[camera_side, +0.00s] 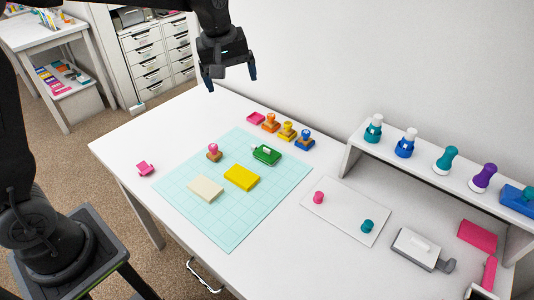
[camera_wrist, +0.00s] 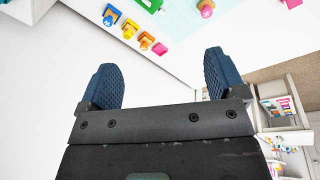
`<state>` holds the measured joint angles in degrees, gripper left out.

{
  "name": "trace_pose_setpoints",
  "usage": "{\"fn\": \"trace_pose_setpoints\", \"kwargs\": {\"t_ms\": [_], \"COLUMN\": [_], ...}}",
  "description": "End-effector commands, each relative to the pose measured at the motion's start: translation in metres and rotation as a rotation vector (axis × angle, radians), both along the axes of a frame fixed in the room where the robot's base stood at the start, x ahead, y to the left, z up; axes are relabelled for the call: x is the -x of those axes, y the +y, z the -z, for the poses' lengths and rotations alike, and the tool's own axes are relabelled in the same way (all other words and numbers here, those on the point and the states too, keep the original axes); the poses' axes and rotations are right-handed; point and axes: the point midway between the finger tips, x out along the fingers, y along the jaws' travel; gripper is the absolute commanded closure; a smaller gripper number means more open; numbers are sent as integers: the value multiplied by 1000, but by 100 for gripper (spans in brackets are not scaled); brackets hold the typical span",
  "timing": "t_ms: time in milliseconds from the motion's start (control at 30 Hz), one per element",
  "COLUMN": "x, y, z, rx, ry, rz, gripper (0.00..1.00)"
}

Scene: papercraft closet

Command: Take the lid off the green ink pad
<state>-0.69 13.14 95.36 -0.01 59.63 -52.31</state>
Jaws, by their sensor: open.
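The green ink pad (camera_side: 266,154) lies on the light teal gridded mat (camera_side: 225,225), near its back right edge. A pale handle-like piece shows on its top, and its lid appears to be on. In the wrist view only part of the green ink pad (camera_wrist: 150,4) shows at the top edge. My gripper (camera_side: 229,76) is open and empty, high above the back left part of the table and well away from the pad. Its two blue fingertips (camera_wrist: 158,72) stand wide apart in the wrist view.
Stamps on pads stand behind the green pad, the blue one (camera_side: 305,139) close by. A pink-topped stamp (camera_side: 214,152), a yellow block (camera_side: 242,177) and a cream block (camera_side: 206,189) share the mat. A shelf (camera_side: 430,165) stands at right. The table's back left is clear.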

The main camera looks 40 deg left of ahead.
Motion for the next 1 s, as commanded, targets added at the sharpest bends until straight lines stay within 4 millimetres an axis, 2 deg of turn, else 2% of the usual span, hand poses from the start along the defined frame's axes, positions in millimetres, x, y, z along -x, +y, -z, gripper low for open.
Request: {"fn": "trace_pose_setpoints", "kwargs": {"t_ms": [33,200,400,500,600,767,1000], "x": [-20,-73,-114,-124,-128,-130,-129], "y": [1,3,5,6,6,7,6], "z": [17,70,136,159,171,190,236], "rx": [12,47,67,70,71,72,71], "ry": [30,101,167,186,196,201,202], "rz": [-66,-298,-535,-611,-655,-672,-669], "gripper": [11,11,11,11,11,11,11]}}
